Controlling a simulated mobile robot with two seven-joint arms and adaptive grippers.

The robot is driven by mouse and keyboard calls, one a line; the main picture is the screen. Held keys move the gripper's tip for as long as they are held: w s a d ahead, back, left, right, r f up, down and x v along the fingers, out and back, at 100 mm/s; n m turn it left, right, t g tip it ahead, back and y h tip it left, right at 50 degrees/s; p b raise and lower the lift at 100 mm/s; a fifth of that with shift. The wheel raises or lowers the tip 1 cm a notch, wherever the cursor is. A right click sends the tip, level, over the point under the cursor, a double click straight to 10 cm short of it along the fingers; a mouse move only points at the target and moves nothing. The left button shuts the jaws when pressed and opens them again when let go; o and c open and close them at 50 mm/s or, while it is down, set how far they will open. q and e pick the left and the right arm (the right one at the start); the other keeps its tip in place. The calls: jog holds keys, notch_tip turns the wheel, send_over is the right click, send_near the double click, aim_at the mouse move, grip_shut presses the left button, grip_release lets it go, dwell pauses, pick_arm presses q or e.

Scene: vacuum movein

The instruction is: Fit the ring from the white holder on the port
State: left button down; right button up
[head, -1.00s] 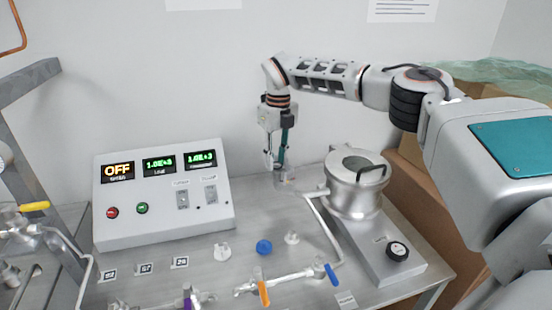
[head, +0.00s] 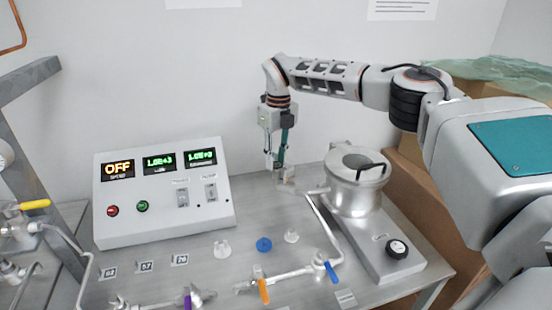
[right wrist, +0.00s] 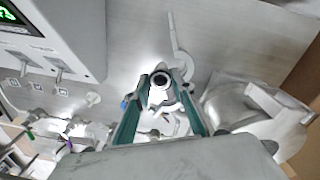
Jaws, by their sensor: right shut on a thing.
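My right gripper (head: 279,178) points down near the back of the metal table, left of the steel chamber. In the right wrist view its two green fingers (right wrist: 160,92) close on a small round ring (right wrist: 160,79) with a dark band and a pale middle. The fingertips are low, beside the end of the pipe (head: 316,192) on the chamber's left side. Which part there is the port, and whether the ring touches it, I cannot tell. My left gripper is not in view.
The steel chamber (head: 352,198) stands close right of my gripper. A control box (head: 165,205) with lit displays is at left. Pipework with an orange-handled valve (head: 264,290) runs along the front.

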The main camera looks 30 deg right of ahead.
jog(key=o, duration=0.8)
jog(key=shift+f, duration=0.15)
jog(key=shift+d+r, duration=0.1)
jog(key=shift+r, duration=0.2)
notch_tip(320, 180, up, 11)
jog(key=shift+d+r, duration=0.1)
jog(key=shift+r, duration=0.1)
